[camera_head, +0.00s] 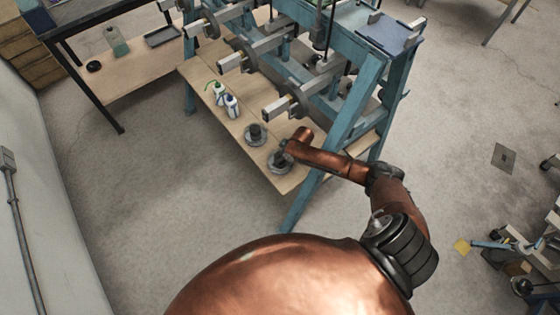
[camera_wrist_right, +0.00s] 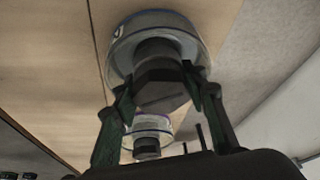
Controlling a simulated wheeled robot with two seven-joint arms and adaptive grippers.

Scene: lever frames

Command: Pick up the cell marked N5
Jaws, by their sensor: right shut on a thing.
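Two round cells, each a flat disc with a dark grey knob, stand on the wooden shelf (camera_head: 222,118) of the blue frame. The nearer cell (camera_head: 279,164) is at the shelf's front end, and the farther cell (camera_head: 255,137) is behind it. My right gripper (camera_head: 286,148) is at the nearer cell. In the right wrist view, the fingers of my right gripper (camera_wrist_right: 160,88) are shut on the knob of a cell (camera_wrist_right: 158,50). The other cell (camera_wrist_right: 148,131) shows beyond the fingers. No N5 marking is readable. I cannot tell if the held cell touches the shelf. My left gripper is out of view.
Two white bottles (camera_head: 231,106) stand farther back on the shelf. The blue frame (camera_head: 345,125) with its levers rises just right of the cells, and my right arm passes by its post. A side table (camera_head: 130,75) stands at upper left. The floor left of the shelf is clear.

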